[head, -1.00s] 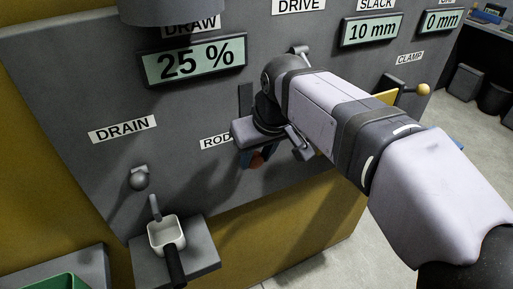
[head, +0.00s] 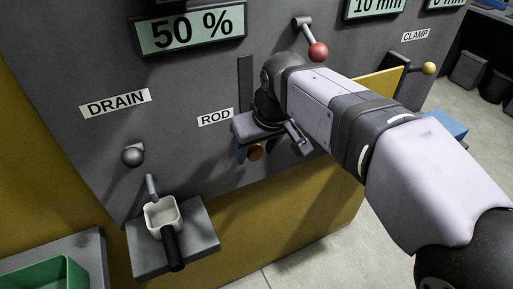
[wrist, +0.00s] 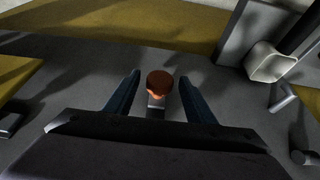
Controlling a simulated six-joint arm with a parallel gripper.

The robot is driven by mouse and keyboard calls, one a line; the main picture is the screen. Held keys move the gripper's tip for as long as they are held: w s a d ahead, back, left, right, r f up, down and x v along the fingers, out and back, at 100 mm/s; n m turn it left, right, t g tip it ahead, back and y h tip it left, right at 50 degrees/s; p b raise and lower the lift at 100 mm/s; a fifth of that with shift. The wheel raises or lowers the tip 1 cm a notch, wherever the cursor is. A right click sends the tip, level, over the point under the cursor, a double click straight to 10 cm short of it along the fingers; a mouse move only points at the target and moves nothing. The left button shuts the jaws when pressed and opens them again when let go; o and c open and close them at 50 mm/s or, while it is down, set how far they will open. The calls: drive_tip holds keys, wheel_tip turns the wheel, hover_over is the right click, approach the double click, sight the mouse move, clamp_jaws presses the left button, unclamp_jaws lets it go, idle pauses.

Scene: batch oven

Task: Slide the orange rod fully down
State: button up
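The orange rod's round knob (head: 256,152) shows below the ROD label, under my wrist. In the wrist view the knob (wrist: 160,82) sits on a short grey stem between my fingers. My gripper (wrist: 160,92) is open, with one dark blue finger on each side of the knob and a visible gap to each. In the head view my gripper (head: 256,151) hangs low in front of the panel, partly hidden by my wrist. A dark vertical slot (head: 245,80) runs in the panel above it. The lower part of the rod's path is hidden.
A red-knobbed lever (head: 318,52) is above my arm; a yellow-knobbed clamp lever (head: 429,68) is to the right. The drain knob (head: 133,156) and a white ladle cup (head: 163,213) on a ledge are at left.

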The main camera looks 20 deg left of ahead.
drive_tip(key=shift+r, duration=0.2)
drive_tip(key=v, duration=0.7)
drive_tip(key=shift+b, duration=0.3)
drive_tip(key=w+d+f+m+g+h+p, duration=0.15)
drive_tip(key=d+f+m, duration=0.25)
drive_tip(key=d+f, duration=0.9)
drive_tip(key=s+d+f+m+g+h+p, duration=0.1)
drive_tip(key=s+d+f+m, duration=0.1)
drive_tip(key=s+d+f, duration=0.3)
drive_tip(key=s+d+f+m+p, duration=0.1)
drive_tip(key=s+d+f+m, duration=0.2)
drive_tip(key=d, duration=0.8)
drive_tip(key=s+f, duration=0.2)
drive_tip(key=s, duration=0.2)
drive_tip(key=shift+s+d+g+h, duration=0.2)
drive_tip(key=shift+s+g+h, duration=0.15)
